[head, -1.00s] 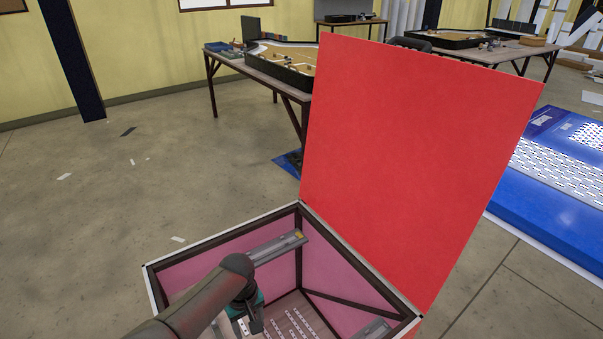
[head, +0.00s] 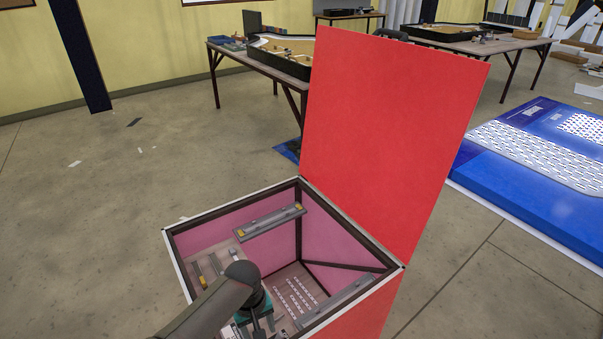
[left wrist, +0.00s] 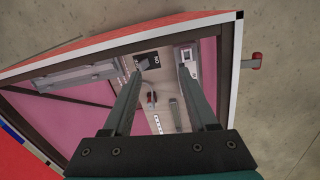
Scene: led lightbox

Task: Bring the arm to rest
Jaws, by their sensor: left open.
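The lightbox, with a white-edged rim (head: 232,207) and pink inner walls, stands open in the head view. Its red lid (head: 385,140) stands raised at the back right. My left arm reaches over the near side of the box from the bottom of the head view, and its fingertips are hidden there. In the left wrist view my left gripper (left wrist: 160,73) is open, with its two fingers apart and nothing seen between them, over the box opening. My right gripper is not in view.
Inside are a grey bar (head: 270,222) on the back wall, another bar (head: 350,292) at the right, and perforated strips on the floor. A red latch (left wrist: 252,62) juts outside the rim.

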